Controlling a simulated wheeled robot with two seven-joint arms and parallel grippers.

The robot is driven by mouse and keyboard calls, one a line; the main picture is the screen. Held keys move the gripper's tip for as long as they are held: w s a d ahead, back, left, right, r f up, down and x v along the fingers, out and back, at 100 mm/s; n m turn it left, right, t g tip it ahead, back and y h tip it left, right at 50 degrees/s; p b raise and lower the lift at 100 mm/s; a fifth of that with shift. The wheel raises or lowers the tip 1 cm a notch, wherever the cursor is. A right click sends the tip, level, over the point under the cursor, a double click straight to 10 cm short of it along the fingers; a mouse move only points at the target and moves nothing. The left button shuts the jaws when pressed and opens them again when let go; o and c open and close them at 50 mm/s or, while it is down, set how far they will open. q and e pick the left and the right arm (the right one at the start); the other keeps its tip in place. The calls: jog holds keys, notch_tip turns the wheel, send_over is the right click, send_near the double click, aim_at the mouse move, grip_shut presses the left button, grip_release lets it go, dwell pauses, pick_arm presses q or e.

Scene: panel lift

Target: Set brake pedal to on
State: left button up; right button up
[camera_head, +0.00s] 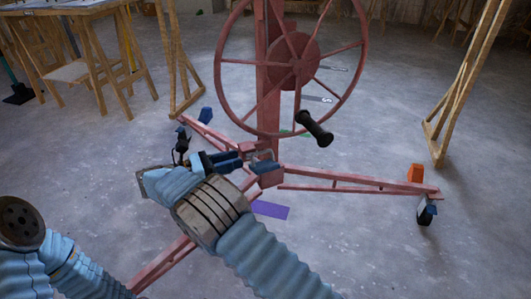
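The panel lift is a red metal stand with a large spoked wheel (232,95) and splayed legs (350,182). Near the left leg's end are a blue block (206,114) and a dark caster-like part (181,147). I cannot tell which part is the brake pedal. My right gripper (228,160) appears as dark blue fingers before the lift's centre; their opening is unclear. My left arm shows at lower left, its gripper out of view.
A black crank handle (314,129) sticks out from the wheel. Wooden trestles (100,65) stand at upper left, and a wooden frame (470,80) stands at right. A purple patch (271,210) lies on the grey floor. Floor at lower right is clear.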

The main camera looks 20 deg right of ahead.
aim_at(256, 154)
jog(key=d, duration=0.3)
jog(key=d+b, duration=0.1)
jog(key=d, duration=0.3)
jog(key=w+d, duration=0.1)
jog(key=d, duration=0.2)
jog(key=shift+d+f, duration=0.1)
jog(key=shift+d, duration=0.1)
grip_shut()
